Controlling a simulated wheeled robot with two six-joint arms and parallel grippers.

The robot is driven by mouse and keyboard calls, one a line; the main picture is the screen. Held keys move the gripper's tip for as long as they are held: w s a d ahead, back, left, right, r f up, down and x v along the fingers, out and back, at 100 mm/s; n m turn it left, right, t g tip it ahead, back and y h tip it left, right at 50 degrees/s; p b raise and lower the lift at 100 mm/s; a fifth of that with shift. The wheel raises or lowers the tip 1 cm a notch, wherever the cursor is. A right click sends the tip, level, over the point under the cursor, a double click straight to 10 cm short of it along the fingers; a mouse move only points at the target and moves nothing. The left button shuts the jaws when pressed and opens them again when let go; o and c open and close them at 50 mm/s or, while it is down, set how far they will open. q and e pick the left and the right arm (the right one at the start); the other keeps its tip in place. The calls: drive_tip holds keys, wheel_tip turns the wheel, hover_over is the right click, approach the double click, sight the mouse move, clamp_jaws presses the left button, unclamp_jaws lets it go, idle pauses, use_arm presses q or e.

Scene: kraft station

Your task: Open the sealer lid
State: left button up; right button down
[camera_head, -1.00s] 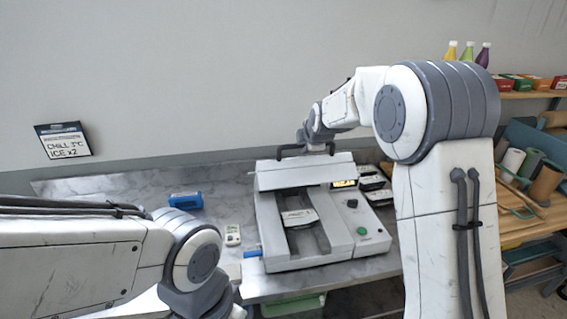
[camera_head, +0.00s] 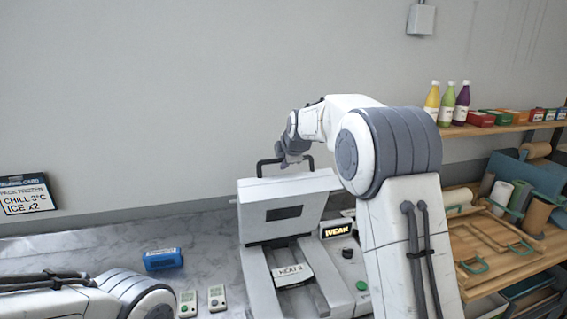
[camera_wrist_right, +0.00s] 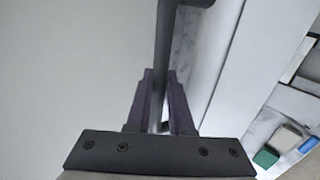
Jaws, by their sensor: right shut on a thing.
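The white sealer (camera_head: 262,290) stands on the marble counter. Its lid (camera_head: 262,222) is raised and tilted up at the back, with a dark rectangle on the face towards me. Below it a tray with a label reading like "HEAT" (camera_head: 292,274) lies open to view. A dark bar handle (camera_head: 262,166) runs along the lid's top edge and shows in the right wrist view (camera_wrist_right: 166,35). My right gripper (camera_head: 291,158) is at this handle, shut on it; its fingers (camera_wrist_right: 160,85) sit either side of the bar. Only my left arm shows at lower left; its gripper is out of frame.
A lit display (camera_head: 336,230) and green button (camera_head: 361,285) are on the sealer's right side. A blue box (camera_head: 163,260) and two small devices (camera_head: 217,297) lie to its left. Shelves with bottles (camera_head: 447,103) and rolls stand at right. The wall is behind.

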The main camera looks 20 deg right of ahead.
drive_tip(key=shift+d, duration=0.15)
drive_tip(key=c, duration=0.8)
unclamp_jaws()
drive_tip(key=shift+s, duration=0.1)
drive_tip(key=shift+s+r+b, duration=0.2)
drive_tip(key=shift+r+b, duration=0.05)
drive_tip(key=shift+b, duration=0.1)
drive_tip(key=b+v, duration=0.3)
drive_tip(key=v, duration=0.6)
drive_tip(key=shift+s+r+b, duration=0.2)
drive_tip(key=shift+r+b, duration=0.15)
